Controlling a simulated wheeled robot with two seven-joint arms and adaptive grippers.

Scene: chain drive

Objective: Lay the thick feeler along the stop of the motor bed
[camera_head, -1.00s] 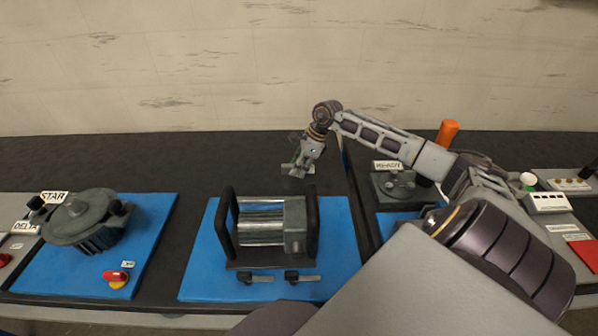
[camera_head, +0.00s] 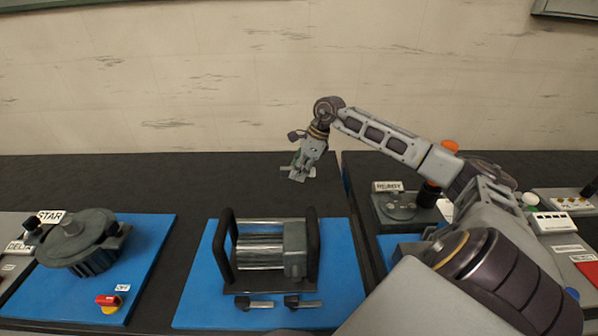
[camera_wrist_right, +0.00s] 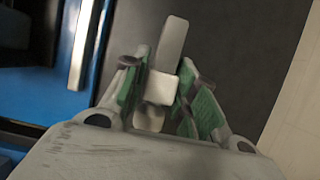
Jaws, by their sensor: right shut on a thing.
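The motor bed (camera_head: 205,303) is a blue plate with a silver motor (camera_head: 262,252) between two black upright handles. My right gripper (camera_head: 298,173) is behind the motor, over the dark bench and apart from the bed. In the right wrist view its green pads (camera_wrist_right: 158,88) are shut on a pale grey strip with a block-like end, which I take as the thick feeler (camera_wrist_right: 172,45). The strip points away from the palm. The stop of the bed cannot be told apart clearly. My left gripper is not in view.
Two small black-knobbed pieces with flat grey bars (camera_head: 258,304) lie at the bed's front edge. A dark fixture (camera_head: 402,207) and switch boxes (camera_head: 553,224) stand right. The dark bench behind the motor is clear.

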